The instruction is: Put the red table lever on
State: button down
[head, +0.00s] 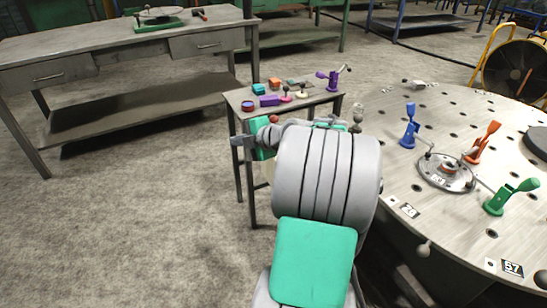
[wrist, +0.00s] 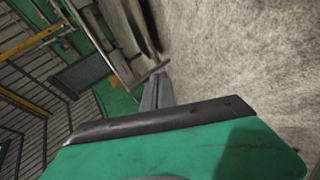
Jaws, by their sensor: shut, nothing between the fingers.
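A small grey side table (head: 236,98) stands in the middle of the head view. A red ball-shaped knob (head: 274,118) shows at its near edge, just above my arm; I cannot tell what it is fixed to. A pinkish-red knob (head: 286,98) on a small base stands farther back on the table. My gripper (head: 238,141) is by the near left edge of the side table, pointing left, largely behind my arm. In the wrist view its grey fingers (wrist: 157,92) are together and empty, with floor beyond. No red lever shows in the wrist view.
Orange, teal and purple boxes and a purple lever (head: 331,80) share the side table. A large round perforated table (head: 400,175) with blue, orange and green levers fills the right. A long workbench (head: 120,45) stands at the back left. The floor (head: 130,220) at left is clear.

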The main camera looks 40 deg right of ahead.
jog(key=s+d+f+n+t+h+b, duration=0.1)
jog(key=s+d, duration=0.1)
jog(key=d, duration=0.3)
jog(key=s+d+f+n+t+h+b, duration=0.1)
jog(key=s+d+f+n+t+b, duration=0.1)
jog(key=d, duration=0.3)
jog(key=s+d+f+n+t+h+b, duration=0.1)
jog(key=s+d, duration=0.3)
jog(key=d, duration=0.2)
jog(key=shift+d+f+t+b, duration=0.1)
jog(key=shift+f+t+b, duration=0.05)
jog(key=shift+t+b, duration=0.25)
jog(key=shift+w+r, duration=0.1)
jog(key=shift+r, duration=0.1)
jog(key=shift+w, duration=0.1)
jog(key=w, duration=0.6)
jog(key=w+f, duration=0.1)
jog(key=w, duration=0.2)
jog(key=shift+w+d, duration=0.25)
jog(key=shift+w, duration=0.15)
